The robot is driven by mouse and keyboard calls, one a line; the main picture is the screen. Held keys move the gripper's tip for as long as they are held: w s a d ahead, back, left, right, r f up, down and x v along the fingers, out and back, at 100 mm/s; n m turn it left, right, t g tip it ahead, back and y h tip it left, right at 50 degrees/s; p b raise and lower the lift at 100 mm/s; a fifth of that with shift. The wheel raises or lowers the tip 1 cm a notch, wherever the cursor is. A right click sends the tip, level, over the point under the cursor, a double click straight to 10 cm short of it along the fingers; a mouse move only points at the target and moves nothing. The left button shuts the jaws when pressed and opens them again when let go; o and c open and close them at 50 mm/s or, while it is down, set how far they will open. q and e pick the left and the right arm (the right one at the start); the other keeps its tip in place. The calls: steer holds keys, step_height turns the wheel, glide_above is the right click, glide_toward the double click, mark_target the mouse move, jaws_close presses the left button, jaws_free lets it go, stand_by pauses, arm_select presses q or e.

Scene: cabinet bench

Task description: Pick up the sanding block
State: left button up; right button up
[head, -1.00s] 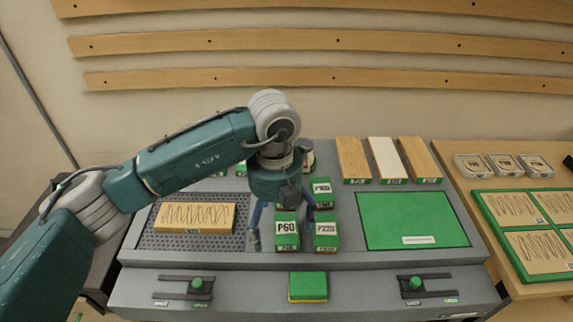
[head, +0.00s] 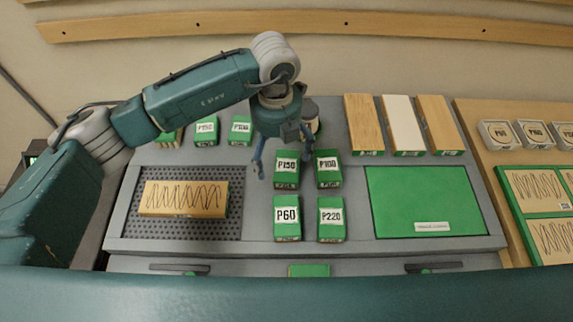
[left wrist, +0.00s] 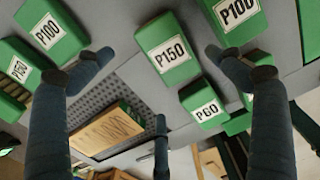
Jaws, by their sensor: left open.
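A small plain green block (head: 309,270), which looks like the sanding block, lies at the front of the grey bench; a teal part across the bottom of the head view hides its near side. My left gripper (head: 283,156) is open and empty, well behind this block, above the green P150 box (head: 286,168). In the left wrist view the open fingers (left wrist: 158,62) spread on either side of the P150 box (left wrist: 168,50), with a third finger below. My right gripper is not in view.
Green boxes P60 (head: 287,217), P220 (head: 331,218) and P100 (head: 328,168) stand close together. A scribbled wooden board (head: 184,198) lies on a perforated mat (head: 150,231) at left.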

mark_target(282, 165)
arm_select(q)
steer(key=f, duration=0.1)
steer(key=f+p, duration=0.1)
steer(key=f, duration=0.1)
steer(key=f+p, duration=0.1)
steer(key=shift+w+d+f, duration=0.15)
steer(key=shift+w+d, duration=0.15)
steer(key=shift+d, duration=0.1)
steer(key=shift+f+p, duration=0.3)
steer(key=shift+f, duration=0.3)
steer(key=c, duration=1.4)
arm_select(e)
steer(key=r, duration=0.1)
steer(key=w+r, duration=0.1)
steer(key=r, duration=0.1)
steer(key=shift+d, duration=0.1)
